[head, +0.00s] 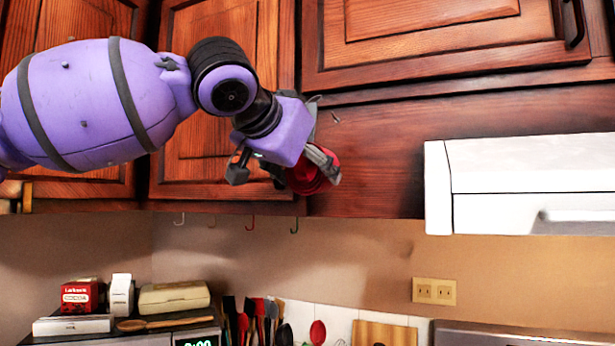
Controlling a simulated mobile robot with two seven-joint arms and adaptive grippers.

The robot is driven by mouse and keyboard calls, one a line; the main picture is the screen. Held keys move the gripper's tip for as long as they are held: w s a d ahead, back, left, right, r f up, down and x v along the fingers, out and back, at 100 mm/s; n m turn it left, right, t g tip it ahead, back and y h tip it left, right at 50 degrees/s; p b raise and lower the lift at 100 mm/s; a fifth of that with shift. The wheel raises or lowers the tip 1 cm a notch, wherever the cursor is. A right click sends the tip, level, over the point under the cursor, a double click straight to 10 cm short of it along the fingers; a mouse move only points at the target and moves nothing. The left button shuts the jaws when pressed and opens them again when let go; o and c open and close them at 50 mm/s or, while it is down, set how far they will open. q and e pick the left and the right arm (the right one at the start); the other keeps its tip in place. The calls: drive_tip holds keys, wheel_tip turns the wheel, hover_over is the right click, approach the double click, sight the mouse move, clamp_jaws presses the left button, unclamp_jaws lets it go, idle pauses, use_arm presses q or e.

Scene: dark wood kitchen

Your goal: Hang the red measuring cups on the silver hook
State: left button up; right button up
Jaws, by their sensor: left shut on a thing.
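My left gripper (300,168) is raised in front of the dark wood cabinets and shut on the red measuring cups (314,180). The cups show as a red rounded shape at the fingers, partly hidden by them. A small silver hook (335,117) seems to stick out from the wood panel, just above and to the right of the gripper. The cups are below it and appear apart from it. My right gripper is not in view.
Several small hooks hang under the cabinet, including a red one (251,222) and a green one (294,226). A white range hood (530,185) juts out at right. Below are a cocoa box (82,296), several utensils (262,315) and a cutting board (385,334).

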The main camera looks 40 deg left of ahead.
use_arm(q)
drive_tip(key=shift+w+a+f, duration=0.1)
drive_tip(key=shift+w+f, duration=0.05)
drive_tip(key=shift+w, duration=0.55)
drive_tip(key=shift+w+b, duration=0.25)
drive_tip(key=shift+b, duration=0.15)
drive_tip(key=shift+w+a+b, duration=0.25)
drive_tip(key=shift+w+b, duration=0.1)
drive_tip(key=shift+w, duration=0.4)
drive_tip(key=shift+a+r+b+x, duration=0.1)
drive_tip(key=shift+r+b+x, duration=0.2)
drive_tip(key=shift+x, duration=0.65)
drive_tip(key=shift+a+r+b+x, duration=0.1)
drive_tip(key=shift+b+x, duration=0.25)
drive_tip(key=shift+x, duration=0.6)
drive_tip(key=shift+r+b+x, duration=0.2)
drive_tip(key=shift+b+x, duration=0.15)
drive_tip(key=shift+x, duration=0.6)
drive_tip(key=shift+w, duration=0.15)
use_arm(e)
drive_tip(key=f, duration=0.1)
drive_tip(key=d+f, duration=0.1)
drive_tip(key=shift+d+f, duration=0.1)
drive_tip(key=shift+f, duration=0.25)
use_arm(q)
drive_tip(key=shift+f, duration=0.1)
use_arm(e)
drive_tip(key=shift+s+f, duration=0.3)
